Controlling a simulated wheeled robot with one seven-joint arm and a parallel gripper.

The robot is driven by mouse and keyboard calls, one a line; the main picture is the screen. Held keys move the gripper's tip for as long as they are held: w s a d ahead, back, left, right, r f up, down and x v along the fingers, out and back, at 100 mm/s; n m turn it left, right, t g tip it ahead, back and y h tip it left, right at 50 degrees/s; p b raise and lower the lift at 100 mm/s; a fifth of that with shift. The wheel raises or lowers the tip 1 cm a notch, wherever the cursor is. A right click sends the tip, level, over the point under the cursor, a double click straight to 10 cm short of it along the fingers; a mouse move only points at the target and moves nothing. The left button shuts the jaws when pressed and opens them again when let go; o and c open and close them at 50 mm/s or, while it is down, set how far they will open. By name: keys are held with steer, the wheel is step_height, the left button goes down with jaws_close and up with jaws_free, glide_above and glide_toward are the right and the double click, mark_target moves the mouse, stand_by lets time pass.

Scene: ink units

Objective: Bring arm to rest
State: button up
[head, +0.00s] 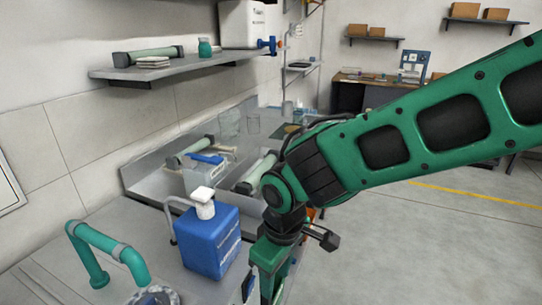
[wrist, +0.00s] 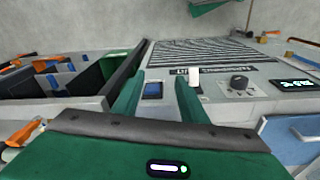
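My green arm (head: 400,145) reaches in from the right in the head view and bends down at a dark joint beside the counter. In the wrist view, my gripper (wrist: 157,92) has two green fingers standing apart, with nothing held between them. A grey machine panel with a small blue square, a white tab and a black knob (wrist: 239,82) shows beyond the fingers. The fingertips are not clearly visible in the head view, where the lower end of the arm runs towards the bottom edge.
A blue jug (head: 211,240) with a white cap stands on the counter just left of my arm. A teal tap (head: 128,259) is at the lower left. A wall shelf (head: 180,68) holds a roller and a white box. Open floor (head: 440,225) lies to the right.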

steer(key=w+d+r+m+h, duration=0.15)
steer(key=d+m, duration=0.25)
steer(key=d, duration=0.9)
steer(key=d+r+m, duration=0.3)
steer(key=d+m, duration=0.2)
steer(key=d, duration=0.9)
steer(key=s+d+r+m+g, duration=0.1)
steer(key=s+d+m, duration=0.6)
steer(key=s+d, duration=0.5)
steer(key=shift+s+d+r+m+y, duration=0.25)
steer(key=shift+s+d+m+y, duration=0.15)
steer(key=shift+d, duration=0.15)
steer(key=shift+s+d, duration=0.15)
steer(key=shift+s, duration=0.25)
steer(key=shift+c, duration=0.3)
